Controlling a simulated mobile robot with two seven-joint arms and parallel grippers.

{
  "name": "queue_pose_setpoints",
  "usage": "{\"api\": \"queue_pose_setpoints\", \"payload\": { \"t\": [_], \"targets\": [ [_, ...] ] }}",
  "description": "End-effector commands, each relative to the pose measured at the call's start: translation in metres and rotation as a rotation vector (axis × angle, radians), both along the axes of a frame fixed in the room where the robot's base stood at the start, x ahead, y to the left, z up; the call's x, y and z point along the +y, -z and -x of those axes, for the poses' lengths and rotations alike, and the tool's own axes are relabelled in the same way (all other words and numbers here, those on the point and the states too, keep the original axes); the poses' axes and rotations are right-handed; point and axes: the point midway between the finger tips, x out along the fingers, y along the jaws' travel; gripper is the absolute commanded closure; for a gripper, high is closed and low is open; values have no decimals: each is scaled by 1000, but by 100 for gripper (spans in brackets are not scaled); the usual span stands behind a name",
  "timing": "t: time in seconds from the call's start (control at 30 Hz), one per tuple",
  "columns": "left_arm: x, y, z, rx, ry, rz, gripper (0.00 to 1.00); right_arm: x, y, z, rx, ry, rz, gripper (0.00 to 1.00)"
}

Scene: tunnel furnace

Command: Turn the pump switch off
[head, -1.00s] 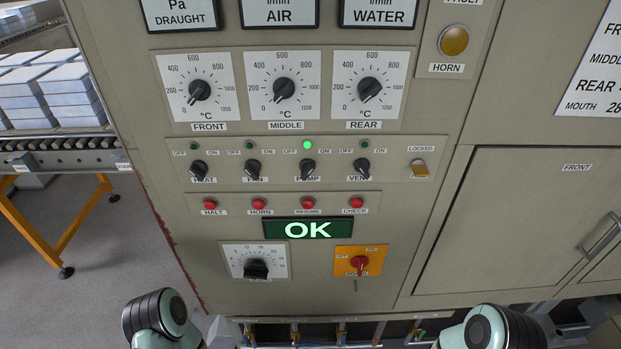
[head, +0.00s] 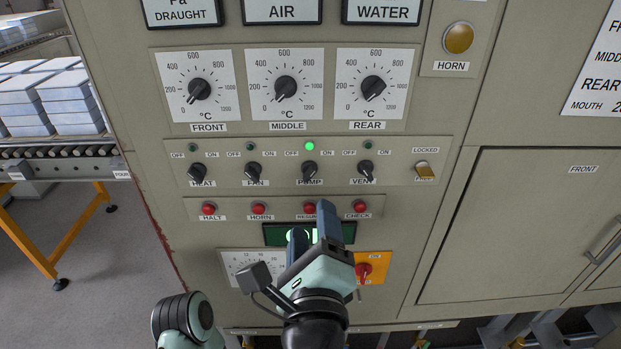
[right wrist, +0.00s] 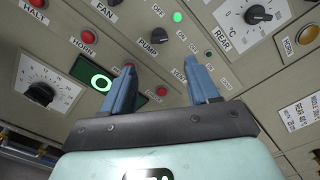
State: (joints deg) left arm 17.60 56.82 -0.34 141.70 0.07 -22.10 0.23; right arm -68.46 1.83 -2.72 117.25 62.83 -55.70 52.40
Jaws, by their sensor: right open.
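The pump switch (head: 309,171) is a black rotary knob in the row of switches on the panel, marked OFF to its left and ON to its right. The lamp (head: 309,146) above it is lit green. My right gripper (head: 312,226) is open and empty, below the pump switch and in front of the OK display (head: 275,234), which it partly hides. In the right wrist view the pump switch (right wrist: 155,37) lies beyond the gap between the two blue fingers (right wrist: 162,72), and nothing touches it. My left gripper is out of view.
The heat (head: 197,172), fan (head: 254,172) and vent (head: 365,170) knobs stand beside it with dark lamps. Red push buttons (head: 259,209) sit just below. An orange plate with a red switch (head: 363,270) is at lower right, by my right gripper.

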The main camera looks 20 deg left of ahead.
Motion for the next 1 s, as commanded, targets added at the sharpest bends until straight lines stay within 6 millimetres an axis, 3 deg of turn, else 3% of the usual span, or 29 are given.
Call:
{"api": "queue_pose_setpoints", "payload": {
  "t": [0.3,0.5,0.7,1.0],
  "targets": [
    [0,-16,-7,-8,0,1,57,19,0,-66,-1,2,9,40],
    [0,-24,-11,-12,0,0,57,28,0,-98,-1,0,9,40],
    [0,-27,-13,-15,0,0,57,32,1,-112,-1,0,7,40],
    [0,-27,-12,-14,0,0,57,33,1,-113,0,0,7,40]
  ]
}}
